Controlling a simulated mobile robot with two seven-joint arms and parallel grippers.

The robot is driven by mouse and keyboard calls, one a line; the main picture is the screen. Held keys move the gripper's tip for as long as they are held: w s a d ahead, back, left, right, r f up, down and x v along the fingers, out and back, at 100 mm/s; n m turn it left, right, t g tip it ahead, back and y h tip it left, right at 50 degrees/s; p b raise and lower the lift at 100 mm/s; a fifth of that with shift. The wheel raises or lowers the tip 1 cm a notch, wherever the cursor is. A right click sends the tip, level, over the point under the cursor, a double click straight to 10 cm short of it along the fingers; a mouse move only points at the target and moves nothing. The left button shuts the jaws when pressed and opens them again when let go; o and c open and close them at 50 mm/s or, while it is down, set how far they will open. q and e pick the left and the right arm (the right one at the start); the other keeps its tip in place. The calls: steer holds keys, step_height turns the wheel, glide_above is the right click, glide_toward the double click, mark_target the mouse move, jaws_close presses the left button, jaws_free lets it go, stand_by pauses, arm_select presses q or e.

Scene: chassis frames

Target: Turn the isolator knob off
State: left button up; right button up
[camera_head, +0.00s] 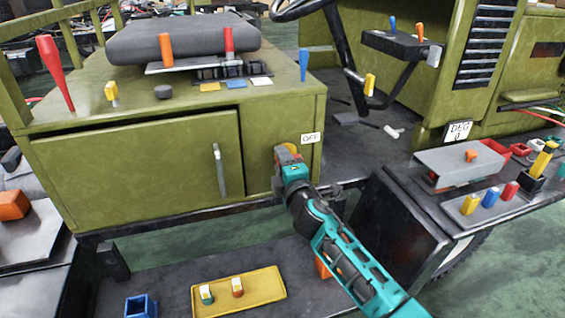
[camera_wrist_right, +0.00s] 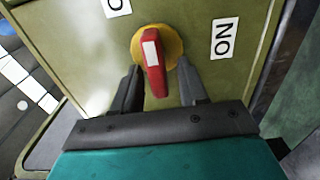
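The isolator knob (camera_wrist_right: 154,65) has a red handle with a white mark, on a round yellow base (camera_wrist_right: 173,46). In the wrist view its handle runs nearly up and down. An ON label (camera_wrist_right: 224,38) is to its right, and a cropped label (camera_wrist_right: 117,6) is at upper left. My right gripper (camera_wrist_right: 159,72) is open, one finger on each side of the handle, with visible gaps. My left gripper is not in view.
The knob is on the green vehicle's side panel, right of a door with a grey handle (camera_head: 220,170). Coloured levers stand on the ledge above. A yellow tray (camera_head: 255,294) lies below. A grey metal shelf (camera_head: 455,166) with small coloured parts is at right.

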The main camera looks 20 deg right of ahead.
steer(key=shift+s, duration=0.15)
steer(key=shift+s, duration=0.3)
arm_select(q)
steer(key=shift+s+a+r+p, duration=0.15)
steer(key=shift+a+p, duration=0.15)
steer(key=shift+p, duration=0.2)
arm_select(e)
steer(key=s, duration=1.2)
steer(key=shift+d, duration=0.25)
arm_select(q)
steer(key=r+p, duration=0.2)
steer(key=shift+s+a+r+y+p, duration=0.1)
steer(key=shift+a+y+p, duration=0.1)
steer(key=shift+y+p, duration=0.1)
arm_select(e)
steer(key=s+f+m+g+y, duration=0.1)
steer(key=s+f+m+g, duration=0.6)
steer(key=s+f+m, duration=0.9)
steer(key=s, duration=0.4)
steer(key=shift+d+f, duration=0.3)
